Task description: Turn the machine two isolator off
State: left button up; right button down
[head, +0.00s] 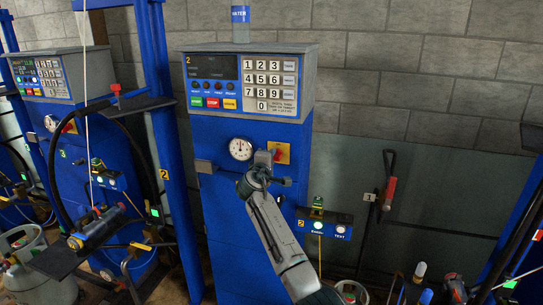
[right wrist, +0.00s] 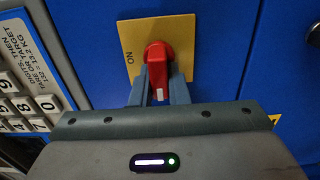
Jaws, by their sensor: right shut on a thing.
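The machine two isolator is a red rotary knob (right wrist: 158,56) on a yellow plate (right wrist: 125,45), on the blue front of machine two. In the head view the yellow plate (head: 284,148) shows beside the round gauge, partly covered by my gripper. My right gripper (head: 268,158) is at the isolator. In the right wrist view its two fingers (right wrist: 159,88) are shut on the red knob, one on each side. The knob's white mark points toward the gripper body in that view. Lettering reading ON is on the plate beside the knob. My left gripper is not in view.
Machine two's keypad panel (head: 250,82) is above the isolator, and its white gauge (head: 241,149) is to the left. A lit control box (head: 324,223) is at lower right. Machine three (head: 45,75) stands to the left. A red-handled lever (head: 389,190) is on the right wall.

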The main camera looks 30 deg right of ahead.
jog(key=shift+f, duration=0.1)
dwell(0.4)
jog(key=c, duration=1.4)
grip_release()
jog(key=b+v, duration=0.3)
jog(key=v, duration=0.8)
